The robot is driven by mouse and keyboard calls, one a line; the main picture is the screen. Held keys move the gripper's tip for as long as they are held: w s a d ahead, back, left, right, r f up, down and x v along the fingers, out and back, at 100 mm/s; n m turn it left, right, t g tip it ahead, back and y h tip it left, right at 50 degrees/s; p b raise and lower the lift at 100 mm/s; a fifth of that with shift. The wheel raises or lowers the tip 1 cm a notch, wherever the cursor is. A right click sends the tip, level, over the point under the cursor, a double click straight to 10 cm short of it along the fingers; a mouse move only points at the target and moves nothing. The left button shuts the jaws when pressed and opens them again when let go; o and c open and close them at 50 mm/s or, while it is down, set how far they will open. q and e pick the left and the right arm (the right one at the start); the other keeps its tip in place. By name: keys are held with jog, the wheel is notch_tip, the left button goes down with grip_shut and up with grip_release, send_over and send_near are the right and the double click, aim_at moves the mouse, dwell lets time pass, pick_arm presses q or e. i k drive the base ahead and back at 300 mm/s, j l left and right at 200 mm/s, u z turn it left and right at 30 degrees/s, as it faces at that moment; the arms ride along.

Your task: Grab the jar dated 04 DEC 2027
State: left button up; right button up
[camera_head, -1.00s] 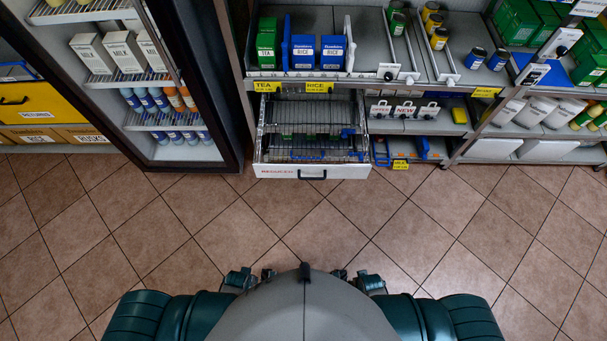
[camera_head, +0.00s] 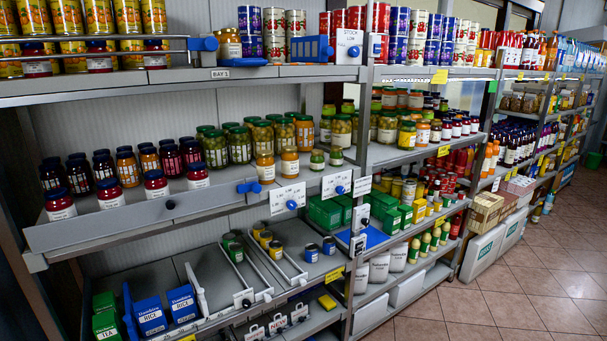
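Several jars stand on the middle shelf (camera_head: 150,215) of the near rack. Red jars (camera_head: 99,57) and a yellow jar (camera_head: 230,44) stand on the top shelf. Dates are too small to read, so I cannot tell which jar says 04 DEC 2027. Neither gripper is in view.
Blue rice boxes (camera_head: 151,315) and green tea boxes (camera_head: 106,318) are at the lower left. White label cards (camera_head: 288,198) stick out from the shelf edge. More stocked racks run away to the right. The tiled floor (camera_head: 520,295) is clear at the lower right.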

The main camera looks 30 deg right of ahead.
aim_at(465, 123)
jog(key=i+l, duration=0.1)
jog(key=l, duration=0.7)
jog(key=i+l, duration=0.1)
jog(key=l, duration=0.7)
jog(key=i+l, duration=0.1)
jog(key=l, duration=0.7)
jog(key=i+l, duration=0.1)
jog(key=l, duration=0.35)
jog(key=i+l, duration=0.1)
jog(key=l, duration=0.35)
jog(key=i+l, duration=0.15)
jog(key=l, duration=0.3)
jog(key=i+l, duration=0.1)
jog(key=l, duration=0.4)
jog(key=i+l, duration=0.1)
jog(key=l, duration=0.35)
jog(key=i+l, duration=0.1)
jog(key=l, duration=0.35)
jog(key=i+l, duration=0.1)
jog(key=l, duration=0.35)
